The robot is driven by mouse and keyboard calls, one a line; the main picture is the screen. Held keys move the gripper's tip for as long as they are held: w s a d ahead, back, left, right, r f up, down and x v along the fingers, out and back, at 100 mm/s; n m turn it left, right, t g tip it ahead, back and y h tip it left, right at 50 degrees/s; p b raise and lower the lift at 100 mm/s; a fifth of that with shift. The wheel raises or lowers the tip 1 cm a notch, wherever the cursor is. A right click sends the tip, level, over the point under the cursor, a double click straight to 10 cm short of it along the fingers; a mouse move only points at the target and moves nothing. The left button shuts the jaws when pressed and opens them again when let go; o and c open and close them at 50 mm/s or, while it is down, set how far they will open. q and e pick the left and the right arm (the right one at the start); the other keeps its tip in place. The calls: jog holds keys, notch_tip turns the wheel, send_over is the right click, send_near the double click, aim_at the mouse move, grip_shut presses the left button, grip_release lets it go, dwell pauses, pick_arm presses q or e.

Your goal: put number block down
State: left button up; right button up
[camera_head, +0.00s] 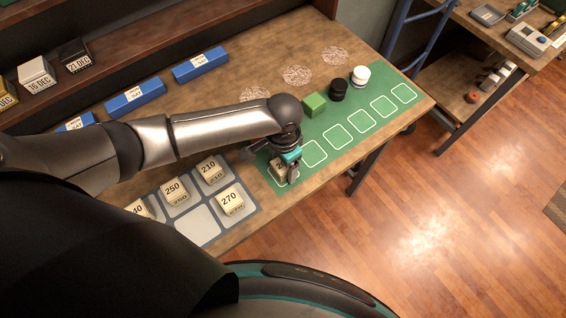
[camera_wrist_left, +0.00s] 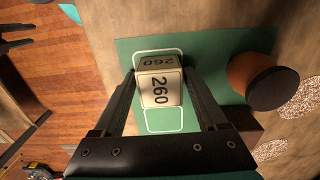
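The number block, a cream block reading 260 (camera_wrist_left: 160,88), is between the two fingers of my left gripper (camera_wrist_left: 160,75) in the left wrist view. The fingers press against its sides. In the head view my left gripper (camera_head: 287,168) is low over the near-left end of the green mat (camera_head: 318,128), and the block is partly hidden by it. The block sits within the first white-outlined slot, on the mat or just above it; I cannot tell which. My right gripper is not in view.
Blocks 210 (camera_head: 210,170), 250 (camera_head: 174,190) and 270 (camera_head: 230,201) stand on a grey grid tray (camera_head: 252,208) with an empty cell. A green cube (camera_head: 314,104), black piece (camera_head: 338,90) and white piece (camera_head: 360,76) stand along the mat. A brown, dark-topped cylinder (camera_wrist_left: 262,80) is near my gripper.

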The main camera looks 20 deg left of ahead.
pick_arm(q)
jog(key=shift+o, duration=0.8)
notch_tip(320, 180, up, 12)
jog(key=p, duration=0.2)
jog(key=shift+r, duration=0.2)
